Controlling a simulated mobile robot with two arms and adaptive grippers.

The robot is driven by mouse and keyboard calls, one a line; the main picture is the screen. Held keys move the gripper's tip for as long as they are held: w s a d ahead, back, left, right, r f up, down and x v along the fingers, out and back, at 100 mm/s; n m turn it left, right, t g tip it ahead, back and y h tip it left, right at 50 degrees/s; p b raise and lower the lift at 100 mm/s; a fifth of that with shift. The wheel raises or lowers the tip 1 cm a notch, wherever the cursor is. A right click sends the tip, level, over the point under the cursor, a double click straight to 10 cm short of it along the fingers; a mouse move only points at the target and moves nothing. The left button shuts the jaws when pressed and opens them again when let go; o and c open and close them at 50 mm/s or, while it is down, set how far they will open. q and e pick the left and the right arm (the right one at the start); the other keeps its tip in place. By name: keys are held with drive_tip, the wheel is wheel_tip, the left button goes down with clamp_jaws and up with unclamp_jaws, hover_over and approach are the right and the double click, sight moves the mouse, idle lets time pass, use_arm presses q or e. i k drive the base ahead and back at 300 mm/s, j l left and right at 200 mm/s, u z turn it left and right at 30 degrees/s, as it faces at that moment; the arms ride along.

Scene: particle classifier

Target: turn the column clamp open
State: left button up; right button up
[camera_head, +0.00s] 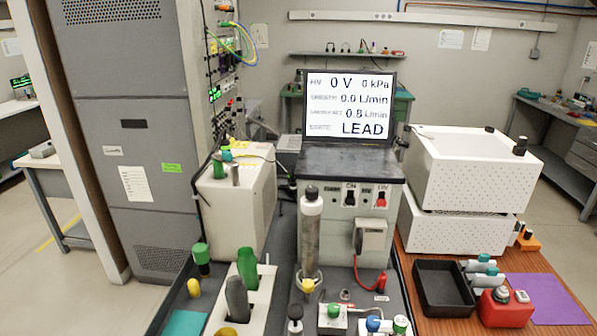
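An upright metal column (309,240) with a white upper part and a black knob (311,192) on top stands in front of the grey-topped instrument. At its foot is a small fitting with a yellow knob (308,285). A light ring or bracket shows around the column's lower end. I cannot tell for sure which part is the column clamp, or whether it is open or shut. Neither of my grippers shows in the head view.
A screen (349,104) reading 0 V and LEAD stands behind the column. White boxes (470,170), a black tray (442,288) and a red block (505,307) are at right. A white holder (262,297) with green and grey pieces is at left. Small knobbed parts crowd the front.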

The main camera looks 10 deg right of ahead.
sight(308, 285)
drive_tip(key=k+j, duration=0.1)
drive_tip(key=j, duration=0.35)
drive_tip(key=k+j, duration=0.1)
drive_tip(key=j, duration=0.35)
drive_tip(key=k+j, duration=0.1)
drive_tip(key=j, duration=0.35)
